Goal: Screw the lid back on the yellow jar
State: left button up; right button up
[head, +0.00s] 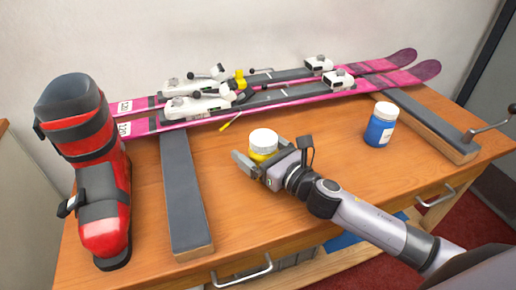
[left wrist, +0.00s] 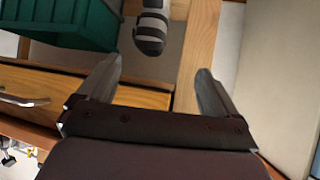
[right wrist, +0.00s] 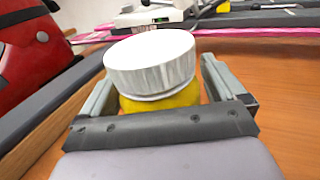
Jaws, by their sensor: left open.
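The yellow jar (head: 262,155) stands upright on the bench, and its white lid (head: 263,138) rests on top. In the right wrist view the lid (right wrist: 150,62) hides most of the yellow body (right wrist: 160,102). I cannot tell whether the lid is screwed tight. My right gripper (head: 268,160) is low at the jar, one finger on each side. Its fingers (right wrist: 160,88) are wide apart and the jar stands between them; contact is not clear. My left gripper (left wrist: 160,85) is open and empty, away from the jar, and out of the head view.
A blue jar (head: 380,128) with a white lid stands to the right. Pink skis (head: 390,78) lie across two grey-topped supports (head: 188,200) at the back. A red boot (head: 100,190) stands at left. A green bin (left wrist: 70,22) and a drawer (left wrist: 90,92) show near my left gripper.

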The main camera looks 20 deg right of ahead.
jog(key=shift+r, duration=0.15)
jog(key=shift+s+d, duration=0.1)
jog(key=shift+s, duration=0.1)
jog(key=b+v, duration=0.1)
jog(key=v, duration=0.8)
jog(key=shift+s+d, duration=0.2)
jog(key=shift+s, duration=0.15)
jog(key=shift+v, duration=0.9)
